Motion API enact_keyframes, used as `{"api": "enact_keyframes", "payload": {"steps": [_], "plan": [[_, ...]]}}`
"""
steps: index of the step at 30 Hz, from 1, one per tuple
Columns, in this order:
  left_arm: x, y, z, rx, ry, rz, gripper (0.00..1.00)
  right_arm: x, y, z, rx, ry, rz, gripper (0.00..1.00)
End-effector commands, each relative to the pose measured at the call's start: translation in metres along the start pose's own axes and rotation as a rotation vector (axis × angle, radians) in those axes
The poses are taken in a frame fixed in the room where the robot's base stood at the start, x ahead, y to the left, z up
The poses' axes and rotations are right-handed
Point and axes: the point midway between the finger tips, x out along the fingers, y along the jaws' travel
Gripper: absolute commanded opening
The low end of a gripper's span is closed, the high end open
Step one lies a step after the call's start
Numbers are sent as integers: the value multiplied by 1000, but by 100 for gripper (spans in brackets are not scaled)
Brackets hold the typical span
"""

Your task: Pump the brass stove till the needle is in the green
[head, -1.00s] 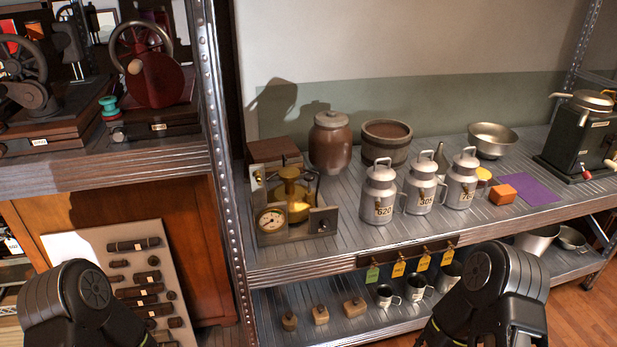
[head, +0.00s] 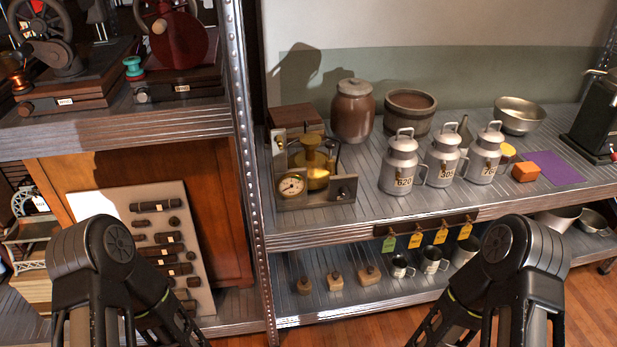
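The brass stove (head: 318,168) stands on a grey metal stand at the left end of the middle shelf. A round dial gauge (head: 291,185) with a pale face sits at its front left. The needle and any green band are too small to read. A dark knob (head: 343,191) is at the stand's front right. Both my arms show at the bottom of the head view, left and right, in front of the shelves and apart from the stove. The grippers themselves are out of view below the frame.
Metal milk cans (head: 401,165) with number tags stand right of the stove. A brown jar (head: 353,112) and a wooden tub (head: 409,112) stand behind. A shelf upright (head: 245,150) rises to the left. Coloured tags (head: 415,240) hang on the shelf's front edge.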

Motion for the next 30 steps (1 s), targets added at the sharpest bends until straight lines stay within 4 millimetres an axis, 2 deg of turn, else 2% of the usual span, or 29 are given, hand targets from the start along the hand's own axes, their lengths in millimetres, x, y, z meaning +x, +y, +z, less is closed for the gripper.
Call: {"api": "enact_keyframes", "payload": {"steps": [10,23,30], "plan": [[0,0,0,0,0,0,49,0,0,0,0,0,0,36],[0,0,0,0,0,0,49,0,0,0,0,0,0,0],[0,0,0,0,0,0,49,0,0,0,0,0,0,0]]}}
